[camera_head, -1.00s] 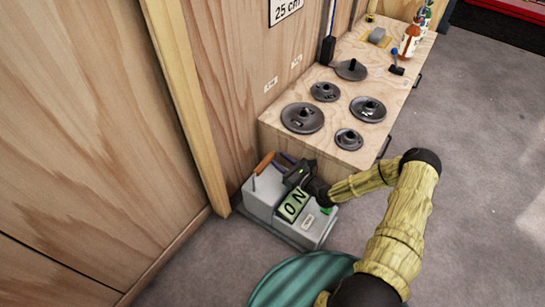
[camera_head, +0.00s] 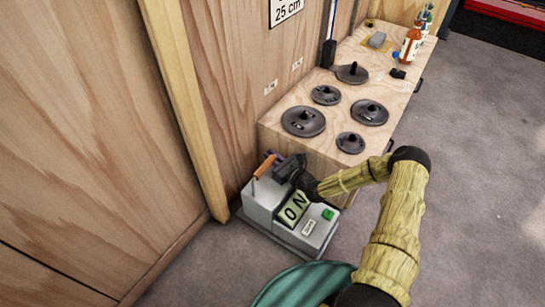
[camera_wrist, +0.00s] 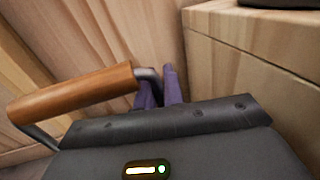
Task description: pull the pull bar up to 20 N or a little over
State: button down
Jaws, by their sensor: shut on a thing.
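The pull bar (camera_head: 264,166) is an orange-brown wooden grip on a bent metal bracket, at the back of a grey force gauge (camera_head: 262,200). It also shows large in the wrist view (camera_wrist: 75,92). The gauge's green display (camera_head: 293,211) reads 0 N. My gripper (camera_head: 277,160) reaches over the gauge from the right. In the wrist view its purple fingers (camera_wrist: 160,88) are shut at the bar's right end, by the metal bracket. The exact contact is partly hidden behind the gripper body.
A wooden bench (camera_head: 375,145) with several dark round weights stands close behind the gauge. A wooden wall (camera_head: 235,120) rises to the left. A green button (camera_head: 328,214) is on the gauge's front right. Grey floor (camera_head: 470,200) is clear at the right.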

jog(key=shift+s+a+r+p, duration=0.15)
jog(key=shift+r+p, duration=1.35)
jog(key=shift+p, duration=0.5)
dwell(1.3)
jog(key=shift+f, duration=0.1)
dwell(0.4)
jog(key=shift+f+b, duration=0.55)
jog(key=shift+f, duration=0.8)
jog(key=c, duration=1.4)
grip_release()
jog(key=shift+c, duration=0.2)
jog(key=shift+s+d+r+p, duration=0.15)
jog(key=shift+s+d+p, duration=0.05)
jog(key=shift+d+p, duration=0.15)
jog(key=p+v, duration=0.7)
jog(key=v, duration=0.9)
jog(key=shift+s+d, duration=0.2)
jog(key=shift+s, duration=0.05)
